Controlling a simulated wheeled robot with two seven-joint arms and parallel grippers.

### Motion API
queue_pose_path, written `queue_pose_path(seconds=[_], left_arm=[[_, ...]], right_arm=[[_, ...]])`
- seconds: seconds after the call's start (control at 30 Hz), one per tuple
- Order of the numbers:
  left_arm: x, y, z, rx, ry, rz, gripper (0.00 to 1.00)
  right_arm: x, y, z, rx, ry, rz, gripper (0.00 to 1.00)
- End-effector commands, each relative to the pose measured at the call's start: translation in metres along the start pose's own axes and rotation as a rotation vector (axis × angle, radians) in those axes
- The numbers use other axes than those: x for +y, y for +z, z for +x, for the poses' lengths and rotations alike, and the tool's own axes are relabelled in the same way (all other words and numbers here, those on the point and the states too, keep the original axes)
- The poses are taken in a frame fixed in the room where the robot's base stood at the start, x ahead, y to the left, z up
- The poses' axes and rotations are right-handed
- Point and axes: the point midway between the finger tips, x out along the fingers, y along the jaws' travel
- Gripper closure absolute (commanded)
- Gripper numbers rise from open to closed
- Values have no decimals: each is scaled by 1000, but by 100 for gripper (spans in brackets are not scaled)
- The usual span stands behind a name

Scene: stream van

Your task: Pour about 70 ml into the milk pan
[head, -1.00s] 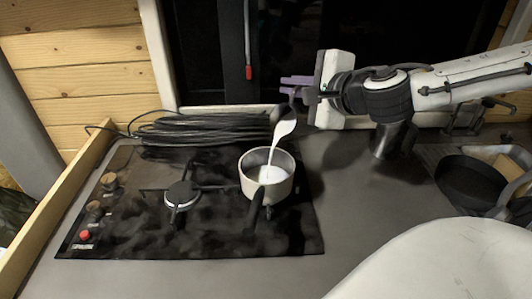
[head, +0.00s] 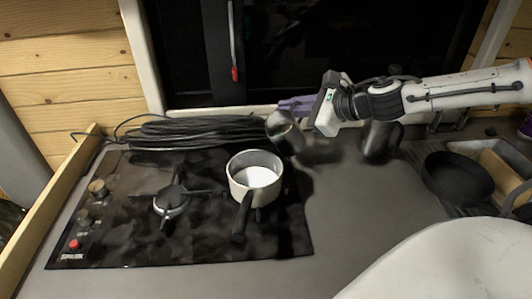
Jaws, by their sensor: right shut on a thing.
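The milk pan (head: 235,190) stands on the right burner of the black hob, with its dark handle pointing toward me. A pool of white liquid (head: 258,177) lies in its bottom. My right gripper (head: 297,107), with purple fingers, is shut on a small shiny metal jug (head: 286,134). The jug is held tilted above the back right edge of the hob, just behind and to the right of the pan. No stream falls from it. Its inside is hard to make out. My left gripper is not in view.
The black hob (head: 115,225) has an empty left burner (head: 171,202). Coiled black cable (head: 195,131) lies behind it. A dark cylindrical vessel (head: 380,140) stands under my right arm. A black frying pan (head: 458,177) is at right. The grey counter (head: 345,215) between is clear.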

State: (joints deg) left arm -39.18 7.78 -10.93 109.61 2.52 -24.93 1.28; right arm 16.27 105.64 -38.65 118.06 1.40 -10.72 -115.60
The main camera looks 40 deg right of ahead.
Motion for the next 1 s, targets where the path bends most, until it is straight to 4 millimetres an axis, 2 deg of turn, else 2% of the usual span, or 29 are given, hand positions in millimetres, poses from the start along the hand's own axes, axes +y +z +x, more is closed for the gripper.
queue_pose_path(seconds=[0.2, 1.0], left_arm=[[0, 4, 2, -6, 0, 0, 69], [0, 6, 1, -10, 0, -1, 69]], right_arm=[[-1, -7, 6, -16, 27, 57, 100], [-1, -6, 5, -17, 29, 58, 100]])
